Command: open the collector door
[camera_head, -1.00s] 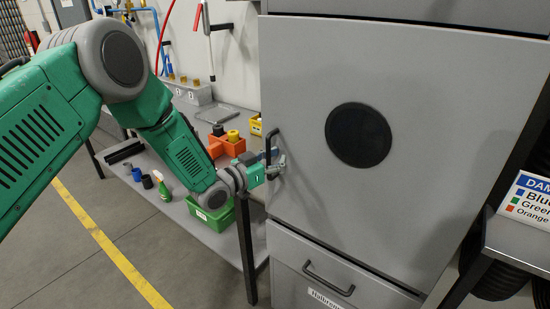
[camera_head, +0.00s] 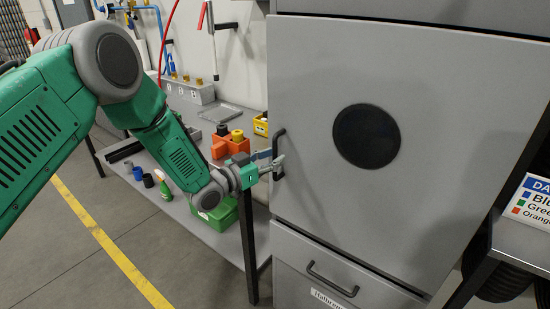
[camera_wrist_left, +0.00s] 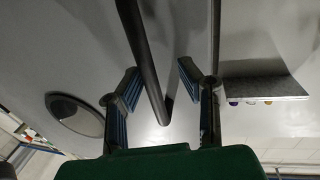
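The collector door (camera_head: 440,150) is a grey cabinet panel with a round black disc; it looks shut. Its dark vertical handle (camera_head: 279,143) is on the door's left side. My left gripper (camera_head: 277,165) is at the lower part of this handle. In the left wrist view, the handle (camera_wrist_left: 148,60) runs between the two parted fingers of my left gripper (camera_wrist_left: 158,84), with gaps visible on both sides. The black disc (camera_wrist_left: 76,114) shows there at the left. My right gripper is not in view.
A drawer with a handle (camera_head: 332,279) is below the door. A workbench (camera_head: 215,235) at the left holds an orange bin (camera_head: 224,150), a green bin (camera_head: 220,216) and bottles. A side table (camera_head: 515,240) with a sign stands at the right. The floor at left is clear.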

